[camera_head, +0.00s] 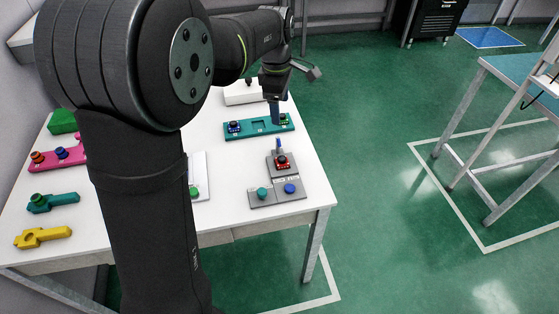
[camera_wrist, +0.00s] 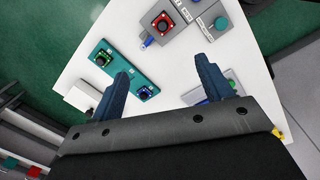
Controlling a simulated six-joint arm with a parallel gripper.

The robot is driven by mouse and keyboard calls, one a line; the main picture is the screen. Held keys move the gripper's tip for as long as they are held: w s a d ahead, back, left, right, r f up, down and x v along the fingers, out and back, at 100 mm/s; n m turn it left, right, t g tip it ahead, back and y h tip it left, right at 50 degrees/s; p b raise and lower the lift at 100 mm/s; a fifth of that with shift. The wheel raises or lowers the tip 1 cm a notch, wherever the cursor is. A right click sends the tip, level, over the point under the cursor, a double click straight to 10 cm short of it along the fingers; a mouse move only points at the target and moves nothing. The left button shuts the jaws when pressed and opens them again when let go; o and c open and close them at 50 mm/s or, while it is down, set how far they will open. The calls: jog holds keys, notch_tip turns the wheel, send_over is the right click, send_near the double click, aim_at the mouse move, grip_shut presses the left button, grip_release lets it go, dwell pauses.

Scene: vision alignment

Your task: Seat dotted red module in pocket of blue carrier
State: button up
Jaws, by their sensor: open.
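The red module (camera_head: 283,162), with a black knob, sits on a grey stand (camera_head: 285,190); it also shows in the wrist view (camera_wrist: 163,24). A blue part sticks up beside it.
A white box (camera_head: 242,93) stands behind the carrier. A pink carrier (camera_head: 72,160), a green block (camera_head: 62,121), a teal part (camera_head: 52,202) and a yellow part (camera_head: 42,237) lie at left.

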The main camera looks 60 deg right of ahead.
jog(key=a+f+m+h, duration=0.1)
jog(key=f+m, duration=0.1)
jog(key=m, duration=0.4)
jog(key=m+h, duration=0.2)
jog(key=m, duration=1.3)
send_near(282, 159)
jog(key=f, duration=0.2)
jog(key=shift+s+d+f+m, duration=0.2)
jog(key=shift+f+m, duration=0.1)
jog(key=shift+f, duration=0.1)
jog(key=shift+w+d+x, duration=0.1)
jog(key=shift+d+x, duration=0.05)
jog(key=shift+x, duration=1.4)
jog(key=shift+w+d+x, duration=0.1)
jog(key=shift+x, duration=1.4)
jog(key=shift+r, duration=0.1)
jog(key=c, duration=1.1)
jog(key=shift+o, duration=0.2)
